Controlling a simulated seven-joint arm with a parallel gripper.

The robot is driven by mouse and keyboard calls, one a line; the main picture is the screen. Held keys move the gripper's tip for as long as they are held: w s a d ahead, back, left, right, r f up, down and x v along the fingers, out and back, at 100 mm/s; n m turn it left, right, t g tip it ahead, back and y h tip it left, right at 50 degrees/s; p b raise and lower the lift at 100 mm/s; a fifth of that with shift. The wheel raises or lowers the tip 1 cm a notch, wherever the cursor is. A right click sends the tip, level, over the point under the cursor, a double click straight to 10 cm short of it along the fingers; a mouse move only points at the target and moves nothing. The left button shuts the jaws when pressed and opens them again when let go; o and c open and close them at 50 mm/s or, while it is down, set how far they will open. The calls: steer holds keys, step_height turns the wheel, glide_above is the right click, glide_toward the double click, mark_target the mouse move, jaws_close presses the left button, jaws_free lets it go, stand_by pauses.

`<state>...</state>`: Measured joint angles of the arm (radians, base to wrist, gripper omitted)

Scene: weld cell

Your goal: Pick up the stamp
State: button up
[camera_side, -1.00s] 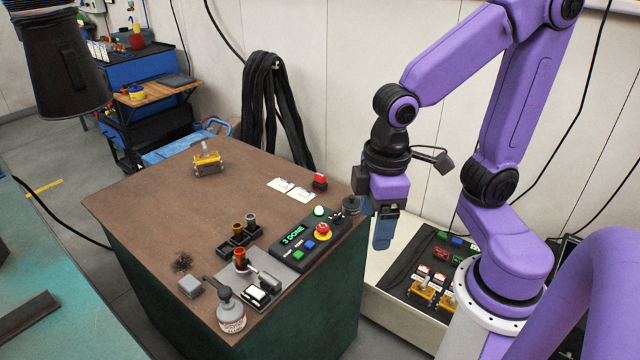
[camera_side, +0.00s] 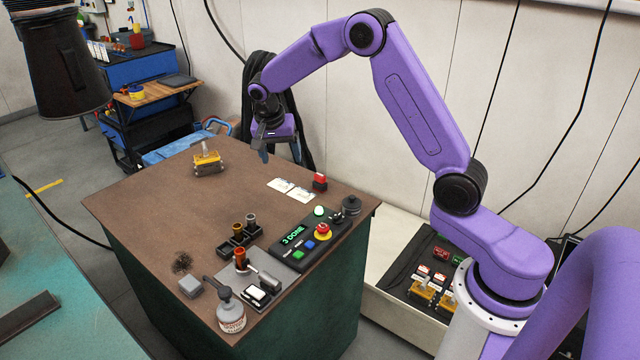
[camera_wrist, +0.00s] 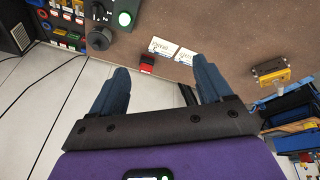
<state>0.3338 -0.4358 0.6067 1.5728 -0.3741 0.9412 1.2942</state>
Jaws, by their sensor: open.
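A small red block with a dark base, which looks like the stamp (camera_side: 320,182), sits near the table's back right edge beside two white cards. In the wrist view the stamp (camera_wrist: 147,64) shows between the fingers' lines, nearer the left finger, well beyond the tips. My gripper (camera_side: 265,154) is in the air by the table's back edge, left of the stamp. Its two blue fingers are apart and empty in the wrist view (camera_wrist: 161,64).
The white cards (camera_side: 290,188) lie left of the stamp. A control box (camera_side: 305,238) with lit buttons is in front of it. A yellow-based part (camera_side: 207,162) stands further left. Small tools crowd the front; the brown tabletop (camera_side: 165,215) is clear in the middle.

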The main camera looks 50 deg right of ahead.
mark_target(318, 176)
steer(key=w+d+f+m+g+h, duration=0.1)
steer(key=w+d+f+m, duration=0.15)
steer(key=d, duration=0.35)
steer(key=w+d+f+m, duration=0.1)
steer(key=d+f+m, duration=0.1)
steer(key=d+m, duration=0.35)
steer(key=shift+n, duration=0.6)
steer(key=x, duration=0.4)
steer(key=d+x, duration=0.1)
steer(key=x, duration=0.8)
steer(key=shift+d+r, duration=0.15)
steer(key=shift+r, duration=0.15)
steer(key=shift+s+d+x, duration=0.1)
steer(key=shift+d+x, duration=0.1)
steer(key=shift+x, duration=1.1)
steer(key=shift+s+d+x, duration=0.1)
steer(key=shift+d+x, duration=0.15)
steer(key=shift+x, duration=1.05)
steer(key=shift+r, duration=0.15)
steer(key=c, duration=1.1)
